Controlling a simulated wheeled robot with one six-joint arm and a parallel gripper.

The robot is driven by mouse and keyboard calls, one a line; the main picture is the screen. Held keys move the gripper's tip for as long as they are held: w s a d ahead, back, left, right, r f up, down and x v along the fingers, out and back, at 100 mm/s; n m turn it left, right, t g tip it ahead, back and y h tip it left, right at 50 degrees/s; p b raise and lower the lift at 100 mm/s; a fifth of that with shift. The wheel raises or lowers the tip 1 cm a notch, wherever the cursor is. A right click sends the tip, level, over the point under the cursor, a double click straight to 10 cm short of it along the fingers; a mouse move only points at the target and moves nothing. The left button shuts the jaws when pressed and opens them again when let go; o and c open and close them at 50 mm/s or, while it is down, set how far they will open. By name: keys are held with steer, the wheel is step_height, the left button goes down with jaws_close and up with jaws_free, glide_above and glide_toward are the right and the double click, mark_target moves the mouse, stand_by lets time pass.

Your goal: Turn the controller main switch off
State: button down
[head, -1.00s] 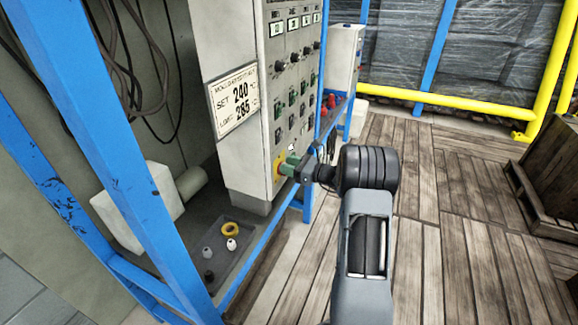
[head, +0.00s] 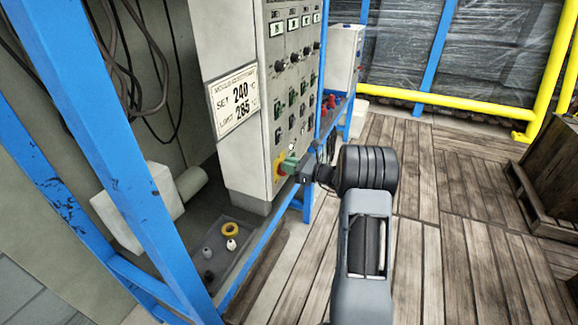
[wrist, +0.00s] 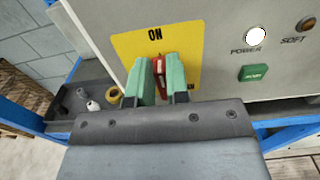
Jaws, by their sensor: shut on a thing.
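The controller cabinet (head: 240,150) stands in the blue frame, with its switch panel facing right in the head view. The main switch is a red handle (wrist: 159,66) on a yellow plate (wrist: 126,56) marked ON, low on the panel. The handle looks roughly upright, pointing toward the ON mark. My gripper (head: 288,164) has green finger pads. In the wrist view the pads stand on both sides of the red handle, and my gripper is shut on it. The lower part of the handle and plate is hidden by my gripper.
A white POWER lamp (wrist: 256,36), a dark amber SOFT lamp (wrist: 305,24) and a green button (wrist: 253,73) sit right of the switch. A grey tray (head: 241,241) with a yellow ring (head: 230,229) and small knobs lies below. Blue frame posts (head: 95,150) stand close left.

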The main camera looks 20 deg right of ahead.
mark_target(277, 172)
steer(key=shift+f+n+b, duration=0.15)
steer(key=shift+n+b, duration=0.15)
steer(key=shift+b, duration=0.15)
steer(key=n+b, duration=0.3)
steer(key=a+n+b, duration=0.1)
steer(key=n+b, duration=0.1)
steer(key=b, duration=0.2)
steer(key=s+f+n+b, duration=0.1)
steer(key=n+b, duration=0.2)
steer(key=b, duration=0.1)
steer(key=shift+s+a+f+n, duration=0.1)
steer(key=shift+a+n, duration=0.05)
steer(key=shift+n, duration=0.15)
steer(key=n+b, duration=0.2)
steer(key=b, duration=0.2)
steer(key=f+n+b, duration=0.1)
steer(key=n+b, duration=0.2)
steer(key=b, duration=0.1)
steer(key=shift+s+a+b, duration=0.2)
steer(key=shift+b, duration=0.15)
steer(key=n+b, duration=0.2)
steer(key=b, duration=0.1)
steer(key=shift+f, duration=0.1)
steer(key=shift+n+b, duration=0.7)
steer(key=shift+b, duration=0.1)
steer(key=c, duration=1.1)
jaws_free()
